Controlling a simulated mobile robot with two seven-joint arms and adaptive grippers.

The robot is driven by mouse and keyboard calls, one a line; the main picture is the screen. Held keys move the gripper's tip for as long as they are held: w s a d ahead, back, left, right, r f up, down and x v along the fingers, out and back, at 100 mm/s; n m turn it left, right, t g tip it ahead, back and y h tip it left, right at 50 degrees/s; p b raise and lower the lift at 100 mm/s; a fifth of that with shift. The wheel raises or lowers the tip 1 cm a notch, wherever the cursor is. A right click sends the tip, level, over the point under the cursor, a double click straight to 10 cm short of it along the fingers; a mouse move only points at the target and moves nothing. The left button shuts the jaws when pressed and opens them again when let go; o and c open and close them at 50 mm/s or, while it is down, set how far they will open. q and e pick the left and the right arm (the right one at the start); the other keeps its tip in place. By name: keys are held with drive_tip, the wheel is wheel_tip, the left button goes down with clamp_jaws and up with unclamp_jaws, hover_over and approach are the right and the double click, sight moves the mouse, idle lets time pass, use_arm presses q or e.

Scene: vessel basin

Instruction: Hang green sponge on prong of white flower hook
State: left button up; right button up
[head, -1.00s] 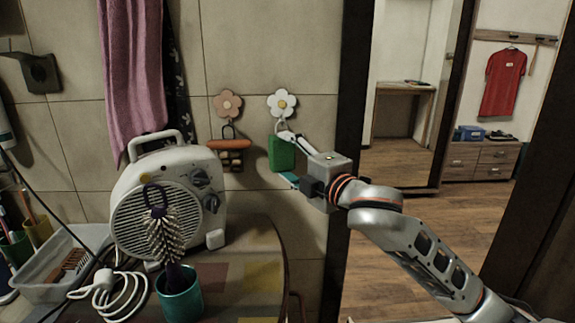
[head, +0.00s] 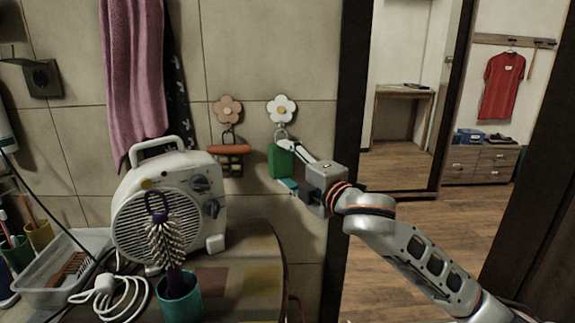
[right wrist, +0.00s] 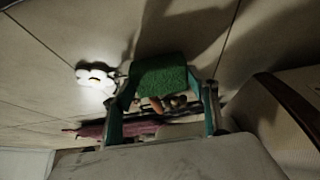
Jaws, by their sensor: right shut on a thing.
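The white flower hook (head: 281,109) with a yellow centre is on the tiled wall, left of the door frame. It also shows in the right wrist view (right wrist: 95,77). The green sponge (head: 276,162) hangs upright just below it, with a ring at its top close under the flower. I cannot tell whether the ring is around the prong. My right gripper (head: 288,167) comes from the right and is shut on the sponge. In the right wrist view the sponge (right wrist: 162,80) is between the teal fingertips. My left gripper is out of view.
An orange flower hook (head: 228,109) with a brown brush (head: 229,158) hangs to the left. Below stand a white fan heater (head: 165,205), a teal cup (head: 180,298) with a bristle brush, and a clear tray (head: 62,290). A pink towel (head: 135,80) hangs at upper left.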

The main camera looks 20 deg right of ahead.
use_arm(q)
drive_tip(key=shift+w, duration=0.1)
use_arm(e)
drive_tip(key=o, duration=0.9)
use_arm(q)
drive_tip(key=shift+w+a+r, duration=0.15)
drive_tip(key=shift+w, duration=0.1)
use_arm(e)
drive_tip(key=shift+o, duration=0.4)
